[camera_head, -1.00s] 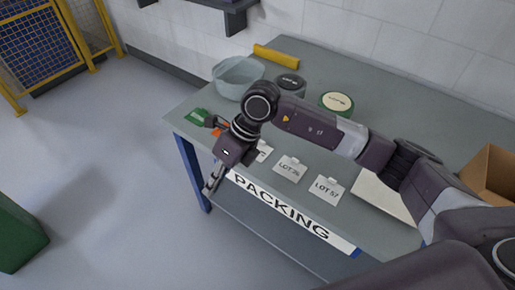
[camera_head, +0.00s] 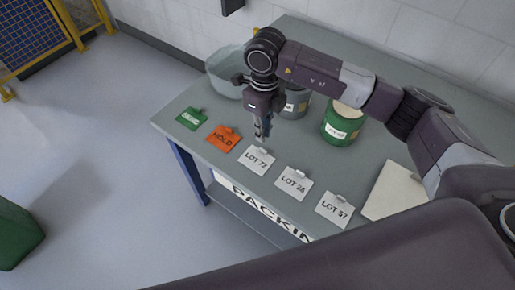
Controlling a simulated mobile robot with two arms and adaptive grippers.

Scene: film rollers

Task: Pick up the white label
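Three white labels lie flat in a row along the front of the table: LOT 72 (camera_head: 257,160), LOT 28 (camera_head: 293,183) (last digit hard to read) and LOT 57 (camera_head: 334,210). Each has a small clip at its top edge. My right gripper (camera_head: 262,134) points down just behind the LOT 72 label, close to its clip, with no label seen in it. Its fingers look close together and are seen nearly edge-on, so their opening is unclear. Whether it touches the label or table cannot be told. My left gripper is not in view.
An orange HOLD label (camera_head: 222,138) and a green label (camera_head: 191,118) lie left of the white ones on the table (camera_head: 172,122). A pale flat board (camera_head: 393,192) lies at right.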

